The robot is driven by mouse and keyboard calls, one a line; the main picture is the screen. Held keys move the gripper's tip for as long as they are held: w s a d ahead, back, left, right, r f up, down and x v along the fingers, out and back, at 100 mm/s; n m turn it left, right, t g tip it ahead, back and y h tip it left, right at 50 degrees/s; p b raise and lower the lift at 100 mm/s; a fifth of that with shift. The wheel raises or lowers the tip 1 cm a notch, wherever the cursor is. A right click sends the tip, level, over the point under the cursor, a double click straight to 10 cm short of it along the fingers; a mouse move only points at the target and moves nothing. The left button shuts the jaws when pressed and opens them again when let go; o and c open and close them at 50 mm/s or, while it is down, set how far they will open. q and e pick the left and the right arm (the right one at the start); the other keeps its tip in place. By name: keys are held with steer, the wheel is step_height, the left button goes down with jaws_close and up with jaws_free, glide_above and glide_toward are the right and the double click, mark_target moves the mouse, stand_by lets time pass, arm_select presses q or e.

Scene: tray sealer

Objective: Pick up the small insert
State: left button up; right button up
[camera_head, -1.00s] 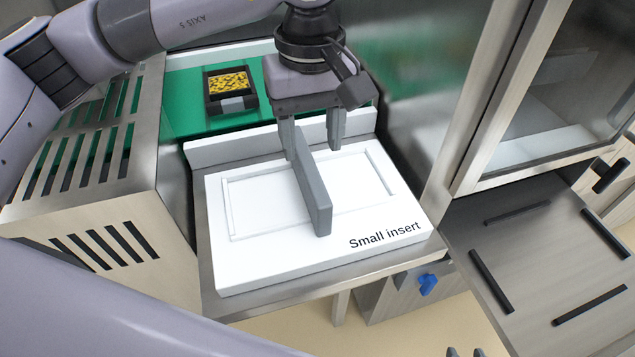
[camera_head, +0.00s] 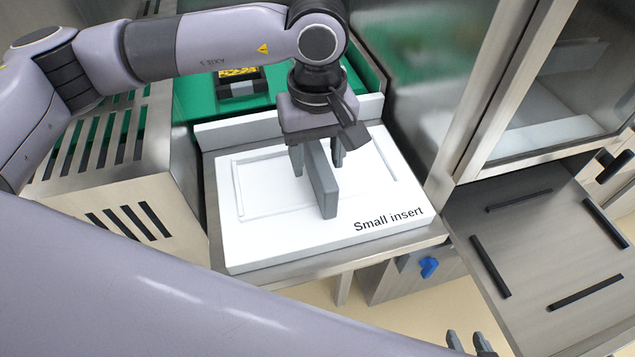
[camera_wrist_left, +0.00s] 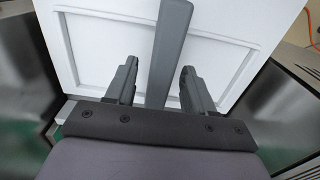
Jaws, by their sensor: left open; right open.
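The small insert (camera_head: 240,235) is a white block with a shallow recessed panel, the printed words "Small insert" and an upright grey handle bar (camera_head: 323,185) across its middle. It lies on a steel shelf. My left gripper (camera_head: 318,170) is over the insert with its open fingers on either side of the handle's rear part. The left wrist view shows the handle (camera_wrist_left: 166,55) between the two fingers (camera_wrist_left: 157,80), with a gap on each side. My right gripper (camera_head: 472,342) shows only its fingertips at the bottom edge, apart and empty.
A slotted steel housing (camera_head: 125,180) stands left of the insert. A steel-framed glass door (camera_head: 515,90) rises to the right, above a steel plate with black strips (camera_head: 540,240). A green surface behind carries a black tray (camera_head: 240,88). A blue knob (camera_head: 428,267) sits below the shelf.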

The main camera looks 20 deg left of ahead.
arm_select(q)
steer(key=shift+f+b, duration=0.2)
steer(key=shift+b, duration=0.25)
stand_by(0.5)
jaws_close()
stand_by(1.2)
